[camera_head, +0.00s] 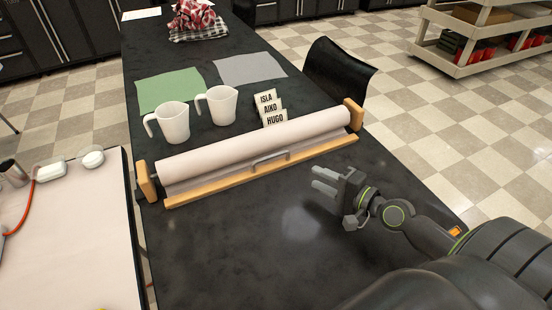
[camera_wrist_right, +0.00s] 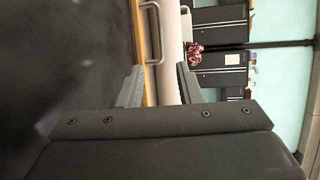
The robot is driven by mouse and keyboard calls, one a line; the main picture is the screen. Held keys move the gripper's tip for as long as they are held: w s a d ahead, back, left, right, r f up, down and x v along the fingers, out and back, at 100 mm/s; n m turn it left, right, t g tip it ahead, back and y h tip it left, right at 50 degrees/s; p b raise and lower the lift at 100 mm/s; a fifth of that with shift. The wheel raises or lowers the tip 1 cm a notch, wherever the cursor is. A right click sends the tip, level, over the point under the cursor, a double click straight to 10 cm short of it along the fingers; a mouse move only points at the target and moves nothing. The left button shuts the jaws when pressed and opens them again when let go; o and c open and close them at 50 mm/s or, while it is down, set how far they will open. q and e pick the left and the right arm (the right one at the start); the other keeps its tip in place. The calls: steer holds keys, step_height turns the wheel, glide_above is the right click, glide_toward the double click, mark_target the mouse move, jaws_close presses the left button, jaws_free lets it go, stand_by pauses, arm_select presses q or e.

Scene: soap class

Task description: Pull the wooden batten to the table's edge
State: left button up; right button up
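The wooden batten (camera_head: 225,182) is a long pale strip along the near side of a white paper roll (camera_head: 260,140) on the black table (camera_head: 240,250). A grey bar handle (camera_head: 270,158) sits at its middle. My right gripper (camera_head: 314,178) is on the near side of the batten, right of the handle, open and empty, its fingers pointing left. In the right wrist view my fingers (camera_wrist_right: 160,68) are spread apart; the batten (camera_wrist_right: 149,90), handle (camera_wrist_right: 153,32) and roll (camera_wrist_right: 168,60) show beyond them. My left gripper is out of view.
Wooden end blocks (camera_head: 147,181) hold the roll. Two white mugs (camera_head: 173,123), name cards (camera_head: 270,108), a green sheet (camera_head: 168,90) and a grey sheet (camera_head: 248,69) lie behind it. A chair (camera_head: 338,75) stands at the right edge. The near tabletop is clear.

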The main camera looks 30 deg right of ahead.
glide_toward(271, 162)
steer(key=w+a, duration=0.1)
steer(key=w, duration=0.1)
steer(key=w+a+r, duration=0.1)
steer(key=w, duration=0.1)
steer(key=w+a+r, duration=0.1)
steer(key=w, duration=0.1)
steer(key=shift+w+a+p, duration=0.1)
steer(key=shift+w+p, duration=0.15)
steer(key=shift+p, duration=0.15)
jaws_close()
